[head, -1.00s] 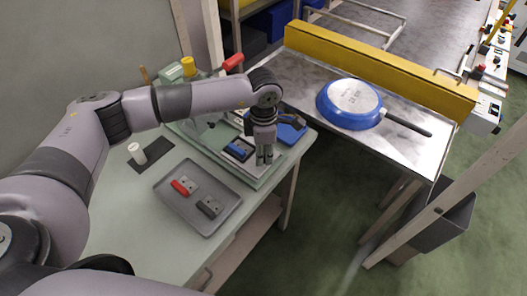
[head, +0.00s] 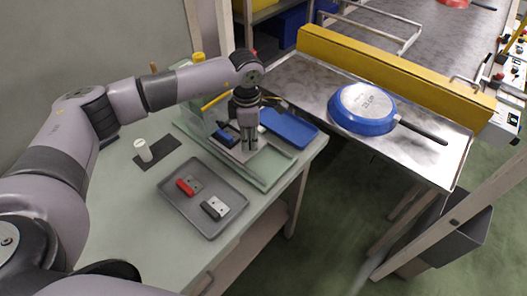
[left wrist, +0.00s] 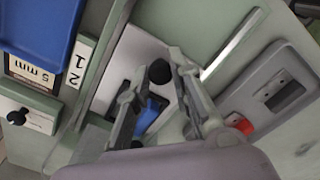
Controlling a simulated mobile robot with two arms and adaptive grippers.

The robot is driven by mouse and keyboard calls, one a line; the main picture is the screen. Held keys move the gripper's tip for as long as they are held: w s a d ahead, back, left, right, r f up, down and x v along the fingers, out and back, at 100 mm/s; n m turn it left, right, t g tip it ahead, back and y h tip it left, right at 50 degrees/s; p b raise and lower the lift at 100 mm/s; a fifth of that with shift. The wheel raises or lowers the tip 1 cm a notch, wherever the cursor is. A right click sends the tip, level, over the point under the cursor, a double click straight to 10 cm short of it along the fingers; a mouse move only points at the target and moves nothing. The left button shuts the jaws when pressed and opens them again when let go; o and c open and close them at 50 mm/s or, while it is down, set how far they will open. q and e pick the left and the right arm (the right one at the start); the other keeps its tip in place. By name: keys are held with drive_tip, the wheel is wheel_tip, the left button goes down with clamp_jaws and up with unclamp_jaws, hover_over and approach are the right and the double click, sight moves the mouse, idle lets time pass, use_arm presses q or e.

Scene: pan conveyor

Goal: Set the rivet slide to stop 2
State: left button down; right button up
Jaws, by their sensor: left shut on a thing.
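My left gripper (head: 248,146) is over the pale green riveting fixture (head: 270,177) on the bench. In the left wrist view its fingers (left wrist: 155,75) are closed around a black round knob (left wrist: 160,72), which appears to belong to the rivet slide. A pale plate (left wrist: 134,62) lies under the knob. Stop labels "1" (left wrist: 83,50) and "2" (left wrist: 72,81) stand left of it, beside a "5 mm" label (left wrist: 30,72). Which stop the slide sits at cannot be told. A blue piece (left wrist: 150,112) is partly hidden behind a finger. My right gripper is not in view.
A blue tray (head: 290,128) lies right of my gripper. A white cylinder (head: 142,150) stands left.

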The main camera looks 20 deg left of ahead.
use_arm(q)
drive_tip(key=shift+a, duration=0.1)
drive_tip(key=c, duration=1.4)
unclamp_jaws()
wheel_tip(320, 180, up, 12)
drive_tip(key=shift+c, duration=0.2)
